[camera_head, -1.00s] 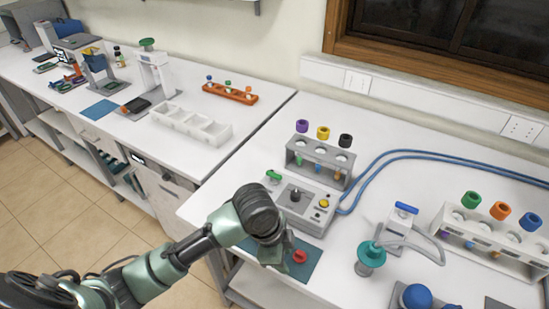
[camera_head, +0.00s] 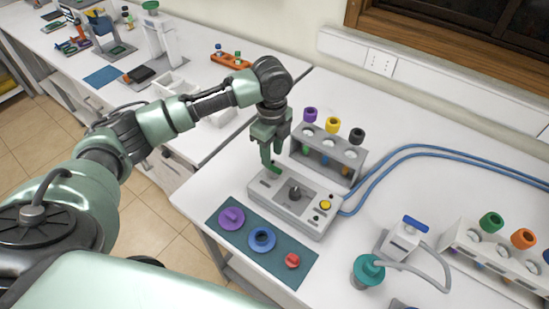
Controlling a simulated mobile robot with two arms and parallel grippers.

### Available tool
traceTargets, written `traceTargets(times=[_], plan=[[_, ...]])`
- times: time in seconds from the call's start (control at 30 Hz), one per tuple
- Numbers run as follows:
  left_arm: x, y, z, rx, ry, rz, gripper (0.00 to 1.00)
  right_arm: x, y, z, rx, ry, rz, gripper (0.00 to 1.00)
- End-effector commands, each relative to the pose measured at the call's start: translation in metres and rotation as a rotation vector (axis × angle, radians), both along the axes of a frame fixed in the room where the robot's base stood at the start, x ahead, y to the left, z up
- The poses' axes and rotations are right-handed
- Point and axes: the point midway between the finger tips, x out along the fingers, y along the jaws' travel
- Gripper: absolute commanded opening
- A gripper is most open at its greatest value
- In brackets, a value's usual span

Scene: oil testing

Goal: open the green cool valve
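The grey control box (camera_head: 292,208) stands on the white bench, with a dark knob (camera_head: 295,193) and a yellow button (camera_head: 325,205) on top. The green valve at its rear left corner is mostly covered by my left gripper (camera_head: 269,163) in the head view. My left gripper points down at that corner, its green fingertips at or just above the valve. I cannot tell whether they touch or grip it, since their green blends with the valve. My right gripper is not in view.
A grey tube rack (camera_head: 328,154) stands close behind the box. A blue mat (camera_head: 255,268) with purple, blue and red caps lies in front. Blue hoses (camera_head: 395,160) run right from the box. A teal-topped device (camera_head: 368,269) stands to the right.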

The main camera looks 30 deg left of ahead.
Motion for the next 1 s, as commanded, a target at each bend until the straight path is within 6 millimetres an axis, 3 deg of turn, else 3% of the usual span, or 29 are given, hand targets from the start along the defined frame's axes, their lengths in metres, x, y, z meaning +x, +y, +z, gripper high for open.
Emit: traceTargets(times=[0.3, 0.67, 0.8, 1.0], plan=[[0.0, -0.001, -0.043, 0.0, 0.001, 0.001, 0.36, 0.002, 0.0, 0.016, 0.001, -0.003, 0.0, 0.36], [0.001, 0.0, -0.05, 0.001, -0.002, 0.001, 0.36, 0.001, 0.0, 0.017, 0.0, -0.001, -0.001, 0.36], [0.001, 0.0, -0.05, 0.0, -0.002, 0.001, 0.0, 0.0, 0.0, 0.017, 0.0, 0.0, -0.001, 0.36], [0.001, 0.0, -0.05, 0.0, -0.002, 0.003, 0.0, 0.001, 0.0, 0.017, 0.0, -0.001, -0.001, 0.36]])
